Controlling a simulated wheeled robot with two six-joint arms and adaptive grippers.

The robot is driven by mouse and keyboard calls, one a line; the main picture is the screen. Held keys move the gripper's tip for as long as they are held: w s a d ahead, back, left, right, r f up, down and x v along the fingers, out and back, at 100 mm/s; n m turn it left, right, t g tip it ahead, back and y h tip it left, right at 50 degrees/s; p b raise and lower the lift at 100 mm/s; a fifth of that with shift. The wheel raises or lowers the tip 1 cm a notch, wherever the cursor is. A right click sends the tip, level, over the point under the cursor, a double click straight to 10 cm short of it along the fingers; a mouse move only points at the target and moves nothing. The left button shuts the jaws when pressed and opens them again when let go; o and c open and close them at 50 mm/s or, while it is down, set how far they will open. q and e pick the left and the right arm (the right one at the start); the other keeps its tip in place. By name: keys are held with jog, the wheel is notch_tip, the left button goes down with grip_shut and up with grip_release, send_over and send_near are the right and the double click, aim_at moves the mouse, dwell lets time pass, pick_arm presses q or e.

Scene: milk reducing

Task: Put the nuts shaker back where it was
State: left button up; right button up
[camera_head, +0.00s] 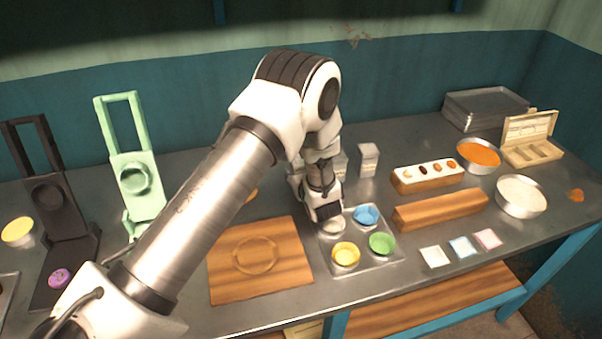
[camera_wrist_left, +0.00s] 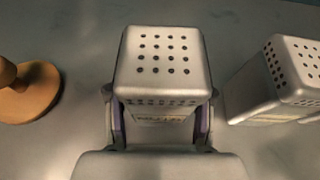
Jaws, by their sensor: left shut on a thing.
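A metal shaker (camera_wrist_left: 165,65) with a holed square top stands between the fingers of my left gripper (camera_wrist_left: 160,122) in the left wrist view. The fingers are shut on its two sides. Its label is partly visible but too blurred to read. A second, similar shaker (camera_wrist_left: 265,90) stands just to its right, apart from it. In the head view my left wrist (camera_head: 322,185) reaches down at the back of the counter and largely hides the held shaker. Another shaker (camera_head: 368,160) stands to the right of the wrist. My right gripper is not in view.
A tray with coloured cups (camera_head: 382,263) and a wooden board (camera_head: 225,282) lie in front. A wooden item (camera_wrist_left: 35,95) stands left of the held shaker. Wooden blocks (camera_head: 440,210) and bowls (camera_head: 521,197) are to the right. A green press (camera_head: 136,180) stands left.

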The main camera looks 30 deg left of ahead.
pick_arm(q)
jog(key=o, duration=1.2)
jog(key=shift+f, duration=0.1)
jog(key=shift+o, duration=0.2)
jog(key=shift+w+d, duration=0.25)
jog(key=shift+d, duration=0.1)
jog(key=shift+s+a+r, duration=0.1)
jog(key=shift+r, duration=0.1)
jog(key=shift+s, duration=0.15)
jog(key=b+v, duration=0.1)
jog(key=v, duration=1)
jog(key=shift+d+r, duration=0.1)
jog(key=shift+d, duration=0.1)
jog(key=shift+s+d+r, duration=0.1)
jog(key=shift+s, duration=0.05)
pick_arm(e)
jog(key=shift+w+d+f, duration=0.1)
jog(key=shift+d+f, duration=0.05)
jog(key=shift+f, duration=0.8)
